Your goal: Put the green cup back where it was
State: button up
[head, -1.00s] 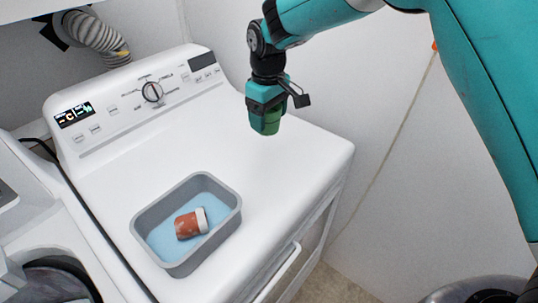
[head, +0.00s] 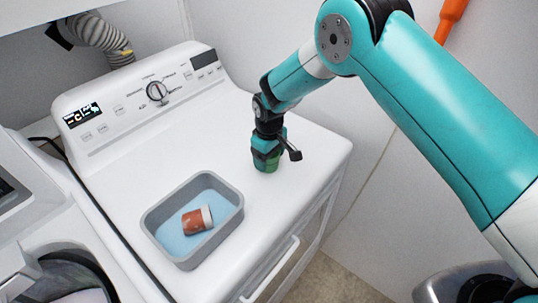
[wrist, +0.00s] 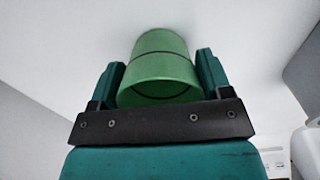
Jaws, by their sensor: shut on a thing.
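The green cup (head: 266,166) is between the fingers of my gripper (head: 267,155), low over the right part of the white machine's top in the head view. In the wrist view the green cup (wrist: 160,72) shows its open rim toward the camera, with a dark finger of my gripper (wrist: 160,85) on each side. The gripper is shut on the cup. The cup looks upright. I cannot tell whether its base touches the machine top.
A grey bin (head: 156,226) with a light blue inside stands on the white machine (head: 115,185), left of the cup. A red-brown and white cup (head: 197,220) lies on its side in it. The machine top around the green cup is clear. A control panel (head: 130,100) rises behind.

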jog(key=shift+f, duration=0.1)
jog(key=o, duration=0.5)
jog(key=shift+f, duration=0.1)
jog(key=o, duration=0.5)
jog(key=shift+c, duration=0.2)
jog(key=s+d+r+y+b, duration=0.1)
jog(key=s+d+r+b, duration=0.15)
jog(key=r, duration=0.75)
jog(key=s+d+r+b, duration=0.1)
jog(key=s+r+b, duration=0.15)
jog(key=r, duration=0.65)
jog(key=s+d+r+y, duration=0.1)
jog(key=s+d+r, duration=0.1)
jog(key=s, duration=0.7)
jog(key=s+d+r+m+y, duration=0.1)
jog(key=s+d+r, duration=0.1)
jog(key=s, duration=0.6)
jog(key=s+d+r+m+y, duration=0.1)
jog(key=s+d+r, duration=0.1)
jog(key=s, duration=0.7)
jog(key=shift+s+r, duration=0.3)
jog(key=shift+r, duration=0.1)
